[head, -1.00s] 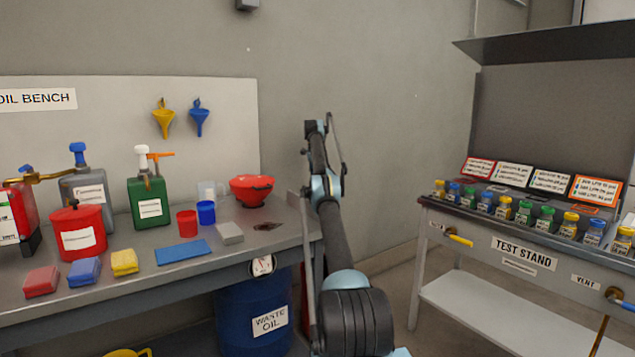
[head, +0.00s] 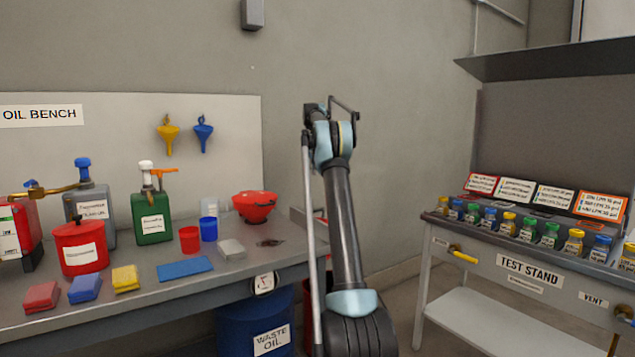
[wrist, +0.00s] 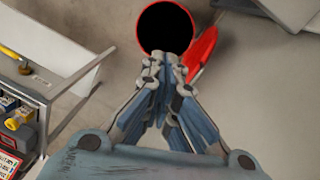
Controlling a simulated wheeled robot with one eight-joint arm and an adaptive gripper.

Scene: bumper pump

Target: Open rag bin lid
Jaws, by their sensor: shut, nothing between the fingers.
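The rag bin (wrist: 138,28) is at the top middle of the wrist view, with a red rim around a round black opening. A curved red piece (wrist: 204,52) stands out on its right side; it looks like the lid swung up, though my fingers partly cover where it meets the bin. My gripper (wrist: 163,62) is shut and empty, its fingertips overlapping the near edge of the opening in the picture. I cannot tell whether they touch it. In the head view, my arm hides the gripper and most of a red thing beside the blue barrel.
The oil bench (head: 215,281) stands left of my arm, with a blue waste oil barrel (head: 240,325) beneath it. The test stand (head: 485,250) is on the right; part of it also shows at left in the wrist view. Bare floor lies around the bin.

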